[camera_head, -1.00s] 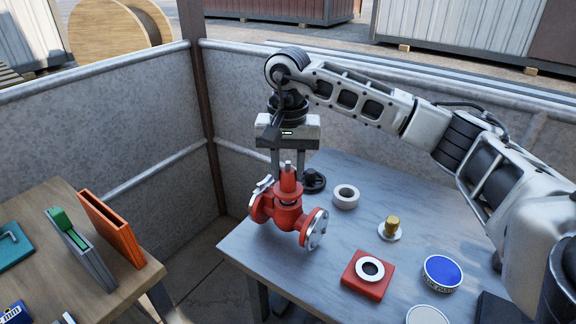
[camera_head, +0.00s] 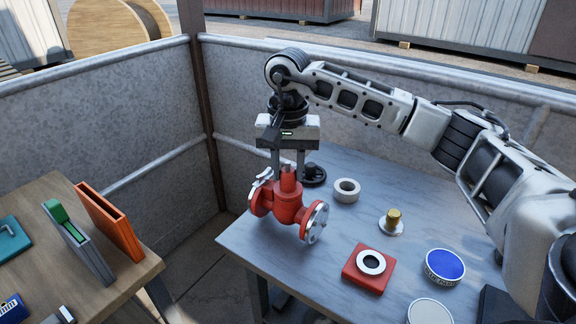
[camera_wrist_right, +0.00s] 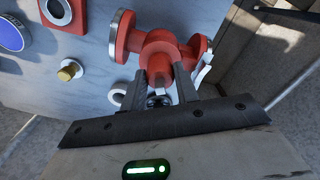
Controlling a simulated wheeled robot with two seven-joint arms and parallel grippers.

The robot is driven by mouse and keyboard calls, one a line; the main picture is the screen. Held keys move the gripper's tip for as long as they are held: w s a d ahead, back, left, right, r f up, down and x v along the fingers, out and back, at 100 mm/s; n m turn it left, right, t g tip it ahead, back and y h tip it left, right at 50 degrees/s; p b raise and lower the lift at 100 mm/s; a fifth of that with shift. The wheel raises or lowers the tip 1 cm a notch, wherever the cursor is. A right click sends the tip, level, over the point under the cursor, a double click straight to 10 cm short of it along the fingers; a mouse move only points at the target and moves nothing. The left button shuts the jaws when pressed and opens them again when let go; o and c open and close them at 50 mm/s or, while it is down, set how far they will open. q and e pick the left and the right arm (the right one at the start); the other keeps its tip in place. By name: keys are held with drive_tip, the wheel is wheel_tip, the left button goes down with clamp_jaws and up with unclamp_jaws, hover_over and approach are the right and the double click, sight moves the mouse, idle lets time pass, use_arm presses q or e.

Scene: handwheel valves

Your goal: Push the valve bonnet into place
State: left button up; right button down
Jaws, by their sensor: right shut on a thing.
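The red valve body (camera_head: 288,208) stands on the grey table near its left corner, with steel-faced flanges to the sides. The red bonnet (camera_head: 290,182) sits upright on top of the body, with no gap visible between them. My right gripper (camera_head: 288,174) points straight down over the valve and is shut on the bonnet. In the right wrist view, the bonnet (camera_wrist_right: 158,80) shows between the two dark fingers, in front of the valve body (camera_wrist_right: 163,48). The fingers partly hide the bonnet's sides. My left gripper is not in view.
A black handwheel (camera_head: 315,175) lies just behind the valve. A white ring (camera_head: 346,190), a brass fitting (camera_head: 391,220), a red block with a ring (camera_head: 367,270) and a blue-topped can (camera_head: 445,266) lie to the right. A wooden table (camera_head: 140,275) stands at left.

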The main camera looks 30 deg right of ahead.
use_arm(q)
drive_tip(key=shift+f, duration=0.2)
use_arm(e)
drive_tip(key=shift+f, duration=0.1)
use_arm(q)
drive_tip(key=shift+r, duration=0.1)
use_arm(e)
drive_tip(key=c, duration=1)
unclamp_jaws()
drive_tip(key=shift+o, duration=0.2)
use_arm(q)
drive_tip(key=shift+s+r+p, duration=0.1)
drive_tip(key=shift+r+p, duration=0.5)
drive_tip(key=shift+p, duration=0.3)
use_arm(e)
wheel_tip(320, 180, up, 16)
